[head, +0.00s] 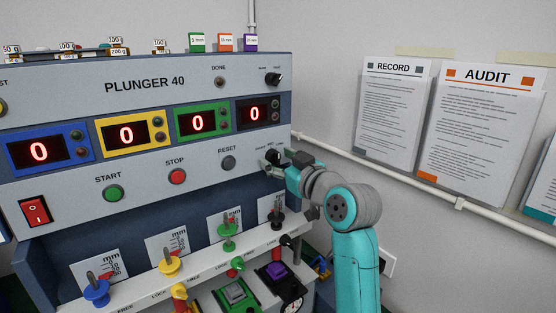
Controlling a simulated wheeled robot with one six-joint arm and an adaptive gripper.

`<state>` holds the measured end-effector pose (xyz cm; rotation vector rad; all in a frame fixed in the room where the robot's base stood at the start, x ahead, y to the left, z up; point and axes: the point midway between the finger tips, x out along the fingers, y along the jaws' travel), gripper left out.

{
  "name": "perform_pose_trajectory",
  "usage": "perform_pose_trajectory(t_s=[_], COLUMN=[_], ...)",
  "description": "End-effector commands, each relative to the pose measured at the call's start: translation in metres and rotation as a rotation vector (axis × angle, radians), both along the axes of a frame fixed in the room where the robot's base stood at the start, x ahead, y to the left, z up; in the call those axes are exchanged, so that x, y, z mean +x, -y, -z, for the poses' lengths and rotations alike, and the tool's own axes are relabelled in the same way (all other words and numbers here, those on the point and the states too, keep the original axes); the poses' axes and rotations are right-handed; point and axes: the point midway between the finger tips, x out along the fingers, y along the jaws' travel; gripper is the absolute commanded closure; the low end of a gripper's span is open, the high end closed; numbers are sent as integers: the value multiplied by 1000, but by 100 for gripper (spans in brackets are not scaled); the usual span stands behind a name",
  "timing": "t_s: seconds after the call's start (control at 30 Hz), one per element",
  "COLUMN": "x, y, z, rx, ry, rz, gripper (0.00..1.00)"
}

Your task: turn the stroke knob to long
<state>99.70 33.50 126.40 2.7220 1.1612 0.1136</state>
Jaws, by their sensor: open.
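My gripper (273,158) is at the right end of the panel's lower row, right of the RESET button (228,162). Its dark fingers are open and close to the panel face. Small lettering shows just above and left of the fingers, too small to read surely.
The PLUNGER 40 panel (190,83) has several displays reading 0. START (113,193) and STOP (177,176) buttons are left of RESET. Below, a white shelf (200,258) carries coloured plungers. A white wall pipe (400,178) runs right of my arm, under the RECORD and AUDIT papers.

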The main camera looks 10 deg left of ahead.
Motion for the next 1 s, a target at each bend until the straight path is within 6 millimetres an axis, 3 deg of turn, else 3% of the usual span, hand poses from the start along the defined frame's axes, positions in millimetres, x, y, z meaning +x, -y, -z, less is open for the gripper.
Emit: perform_pose_trajectory(t_s=[0.37,0.6,1.0], x=[3,3,3], y=[-4,-4,-4], z=[0,0,0], rx=[0,0,39], ry=[0,0,-45], rz=[0,0,0], gripper=[41,100,100])
